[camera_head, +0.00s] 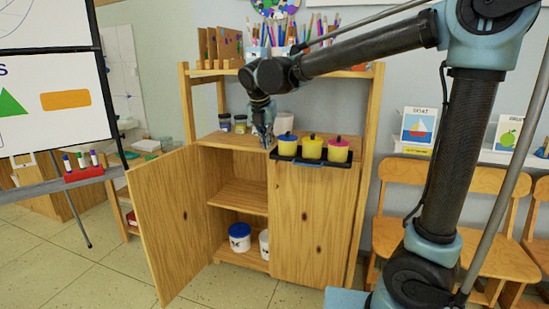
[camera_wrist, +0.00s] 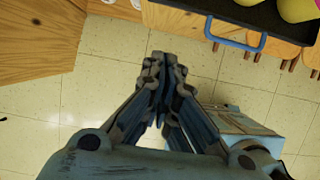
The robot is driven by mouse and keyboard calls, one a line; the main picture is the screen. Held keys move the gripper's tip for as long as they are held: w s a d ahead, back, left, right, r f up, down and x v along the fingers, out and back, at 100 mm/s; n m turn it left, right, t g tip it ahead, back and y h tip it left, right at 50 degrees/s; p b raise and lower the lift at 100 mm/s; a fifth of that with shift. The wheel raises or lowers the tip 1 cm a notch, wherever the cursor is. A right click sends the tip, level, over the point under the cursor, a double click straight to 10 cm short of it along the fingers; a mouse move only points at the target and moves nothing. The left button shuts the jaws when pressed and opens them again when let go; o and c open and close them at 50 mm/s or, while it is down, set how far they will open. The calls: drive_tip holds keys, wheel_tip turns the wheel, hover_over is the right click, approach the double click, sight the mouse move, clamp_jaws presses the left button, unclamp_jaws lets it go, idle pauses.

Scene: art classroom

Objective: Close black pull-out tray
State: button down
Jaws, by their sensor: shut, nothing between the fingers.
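The black pull-out tray (camera_head: 281,157) sticks out from the front of the wooden cabinet (camera_head: 311,218) at the height of its middle shelf. My gripper (camera_head: 267,143) is shut and empty, just left of the tray in the head view. In the wrist view my gripper (camera_wrist: 164,66) is apart from the handle, over the floor.
The cabinet's left door (camera_head: 166,220) stands open; its right door is shut below the tray. White tubs (camera_head: 240,237) stand on the bottom shelf. Jars and a cup are on the middle shelf. A whiteboard easel is at left, wooden chairs (camera_head: 398,205) at right. The floor in front is clear.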

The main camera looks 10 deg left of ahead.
sight(274, 156)
drive_tip(key=shift+w+d+f, duration=0.1)
drive_tip(key=shift+w+f, duration=1.2)
drive_tip(key=shift+f, duration=0.25)
drive_tip(key=shift+w+d+f, duration=0.1)
drive_tip(key=shift+w+f, duration=1.15)
drive_tip(key=shift+f, duration=0.25)
drive_tip(key=shift+w+f, duration=1.3)
drive_tip(key=shift+f, duration=0.25)
drive_tip(key=shift+w, duration=0.1)
drive_tip(key=w, duration=0.9)
drive_tip(key=w+d, duration=0.1)
drive_tip(key=w, duration=0.4)
drive_tip(key=shift+w, duration=0.15)
